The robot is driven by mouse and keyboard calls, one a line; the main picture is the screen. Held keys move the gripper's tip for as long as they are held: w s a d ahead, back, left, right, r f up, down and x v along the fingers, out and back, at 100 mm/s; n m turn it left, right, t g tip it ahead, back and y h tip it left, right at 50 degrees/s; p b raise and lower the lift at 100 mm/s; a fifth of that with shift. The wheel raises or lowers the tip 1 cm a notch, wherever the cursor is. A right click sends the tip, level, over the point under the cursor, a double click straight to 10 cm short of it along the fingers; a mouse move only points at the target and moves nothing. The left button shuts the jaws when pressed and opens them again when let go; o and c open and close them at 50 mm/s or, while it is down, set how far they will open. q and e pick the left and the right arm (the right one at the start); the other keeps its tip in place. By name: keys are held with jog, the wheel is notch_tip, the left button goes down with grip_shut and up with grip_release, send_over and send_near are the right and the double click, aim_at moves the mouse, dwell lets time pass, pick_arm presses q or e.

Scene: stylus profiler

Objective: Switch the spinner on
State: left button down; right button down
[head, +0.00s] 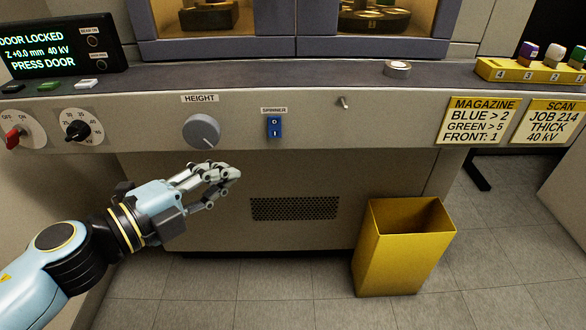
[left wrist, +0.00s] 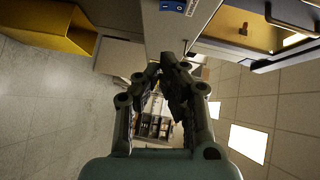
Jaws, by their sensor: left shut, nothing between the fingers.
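The spinner switch (head: 274,127) is a blue rocker marked O at the top and I at the bottom, on the front panel under the SPINNER label (head: 274,110). It also shows at the top edge of the left wrist view (left wrist: 172,5). I cannot tell for sure which half is pressed in. My left gripper (head: 232,176) is shut and empty, below and left of the switch and apart from it. Its fingertips meet in the left wrist view (left wrist: 168,66). My right gripper is not in view.
The grey HEIGHT knob (head: 202,131) is left of the switch, and a small metal peg (head: 343,103) is right of it. A black dial (head: 77,131) and red-handled switch (head: 14,134) sit further left. A yellow bin (head: 403,250) stands on the floor. A yellow rack (head: 520,72) is at right.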

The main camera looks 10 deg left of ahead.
aim_at(272, 147)
pick_arm(q)
jog(key=shift+s+d+f+m+h+b, duration=0.15)
jog(key=shift+d+f+m+h+b, duration=0.2)
jog(key=shift+b, duration=0.2)
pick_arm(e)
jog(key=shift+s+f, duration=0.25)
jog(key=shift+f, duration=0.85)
pick_arm(q)
jog(key=shift+a, duration=0.1)
jog(key=a+x, duration=0.1)
jog(key=x, duration=0.3)
jog(key=w+b+x, duration=0.1)
jog(key=x, duration=0.3)
jog(key=a+x, duration=0.1)
jog(key=x, duration=0.3)
jog(key=shift+w+a+f+b, duration=0.15)
jog(key=shift+w+b, duration=0.15)
jog(key=shift+w, duration=0.25)
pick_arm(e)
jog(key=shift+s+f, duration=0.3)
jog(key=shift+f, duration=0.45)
